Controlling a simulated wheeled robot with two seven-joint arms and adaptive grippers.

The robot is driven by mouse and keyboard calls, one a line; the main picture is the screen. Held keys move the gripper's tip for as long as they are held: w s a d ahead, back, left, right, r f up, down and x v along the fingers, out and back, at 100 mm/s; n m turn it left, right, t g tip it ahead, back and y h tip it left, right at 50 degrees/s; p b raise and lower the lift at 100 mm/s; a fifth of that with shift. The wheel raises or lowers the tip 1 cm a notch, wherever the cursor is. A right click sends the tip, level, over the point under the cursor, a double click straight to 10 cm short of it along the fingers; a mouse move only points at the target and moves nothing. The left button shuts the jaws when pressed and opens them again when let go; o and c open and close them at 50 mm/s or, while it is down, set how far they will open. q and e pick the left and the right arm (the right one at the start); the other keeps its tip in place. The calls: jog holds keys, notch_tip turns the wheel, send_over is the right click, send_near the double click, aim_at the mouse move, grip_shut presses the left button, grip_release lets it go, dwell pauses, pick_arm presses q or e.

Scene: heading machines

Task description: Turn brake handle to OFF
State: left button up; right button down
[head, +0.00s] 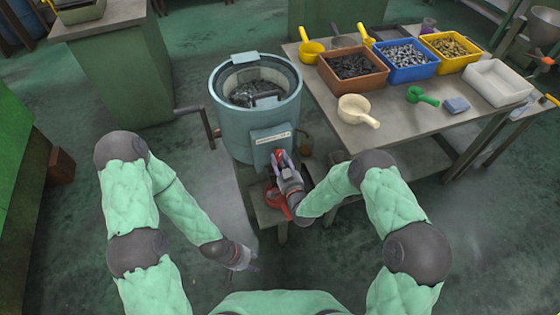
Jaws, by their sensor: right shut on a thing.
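A round blue-grey machine (230,128) with an open top stands in the middle, with metal parts inside. A box with a pale label strip (272,138) sits on its front. My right gripper (281,160) is at the front of this box, shut on a red handle (277,155) that is mostly hidden by the fingers. Any ON or OFF marking is too small to read. My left gripper (249,265) hangs low above the floor, apart from the machine; its fingers are too small to tell whether open or shut.
A table (393,118) at the right holds a brown bin (352,78), a blue bin (408,74), a yellow bin (452,65), a white tray (497,92) and several scoops. A red object (276,198) lies on a low stand below my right gripper.

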jog(key=shift+f+m+b, duration=0.1)
jog(key=shift+m+b, duration=0.35)
jog(key=shift+m, duration=1.25)
jog(key=c, duration=0.9)
grip_release()
jog(key=shift+d, duration=0.1)
jog(key=v, duration=1.2)
